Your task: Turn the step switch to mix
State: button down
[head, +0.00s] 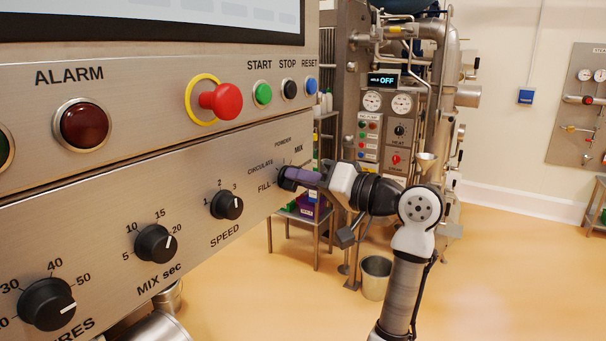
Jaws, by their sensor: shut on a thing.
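The step switch (287,180) is a black knob at the right end of the lower panel, with the labels FILL, CIRCULATE, POWDER and MIX around it.
The speed knob (227,205) and the mix sec knob (155,244) are to the left on the same panel. A red emergency button (222,100) sticks out above. A metal bucket (375,277) stands on the floor behind my arm. The floor at right is clear.

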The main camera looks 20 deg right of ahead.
dwell(0.4)
jog(key=c, duration=1.4)
grip_release()
jog(key=b+v, duration=0.4)
jog(key=v, duration=1)
